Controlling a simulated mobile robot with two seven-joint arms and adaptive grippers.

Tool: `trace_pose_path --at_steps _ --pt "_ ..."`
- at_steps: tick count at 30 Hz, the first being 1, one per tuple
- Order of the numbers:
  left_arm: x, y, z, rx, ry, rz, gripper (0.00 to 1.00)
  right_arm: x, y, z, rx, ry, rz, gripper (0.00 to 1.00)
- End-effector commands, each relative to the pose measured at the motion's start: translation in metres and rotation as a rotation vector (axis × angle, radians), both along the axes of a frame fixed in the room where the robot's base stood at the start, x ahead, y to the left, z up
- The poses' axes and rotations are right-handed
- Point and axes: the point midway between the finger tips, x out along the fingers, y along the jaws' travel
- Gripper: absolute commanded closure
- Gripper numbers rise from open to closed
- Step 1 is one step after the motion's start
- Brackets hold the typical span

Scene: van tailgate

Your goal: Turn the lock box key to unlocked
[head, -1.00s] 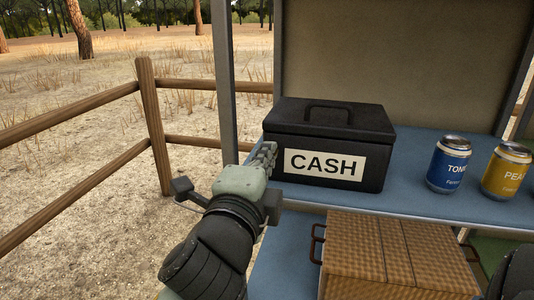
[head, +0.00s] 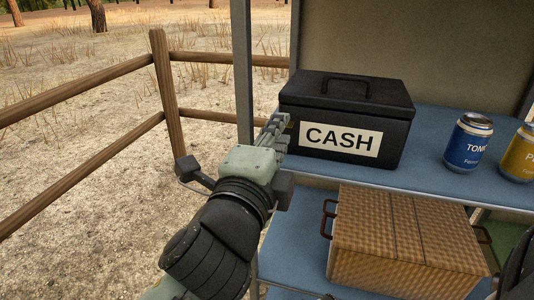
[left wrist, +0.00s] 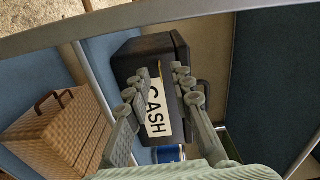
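The lock box is a black box (head: 346,115) with a handled lid and a white CASH label, on the blue shelf in the head view. It also shows in the left wrist view (left wrist: 179,59). My left gripper (head: 279,125) is at the box's left front edge, its fingers pointing at the box. In the left wrist view the two fingers (left wrist: 160,72) stand apart, with the box front and label behind the gap. A thin yellowish sliver shows between the fingertips; I cannot tell whether it is the key. No key is clearly visible. My right gripper is out of view.
A blue can (head: 468,143) and a yellow can (head: 519,153) stand right of the box. A wicker basket (head: 395,243) sits on the lower level. A grey upright post (head: 242,70) stands close to my left gripper. A wooden fence (head: 168,95) is at left.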

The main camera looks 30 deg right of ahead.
Motion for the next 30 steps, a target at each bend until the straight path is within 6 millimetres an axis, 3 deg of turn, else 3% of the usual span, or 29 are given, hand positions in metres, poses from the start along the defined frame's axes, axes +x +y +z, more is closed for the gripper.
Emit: trace_pose_path --at_steps 6,12,18,30 --pt "-0.032 0.037 -0.001 -0.001 0.002 -0.001 0.77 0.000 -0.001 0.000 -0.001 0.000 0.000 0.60" --pt "-0.054 0.062 0.000 -0.001 0.002 -0.002 0.77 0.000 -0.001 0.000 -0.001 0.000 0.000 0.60" --pt "-0.062 0.072 0.000 0.000 0.001 0.000 0.77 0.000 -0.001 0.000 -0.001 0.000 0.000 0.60" --pt "-0.062 0.073 0.000 0.000 0.001 0.000 0.77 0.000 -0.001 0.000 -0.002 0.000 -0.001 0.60"
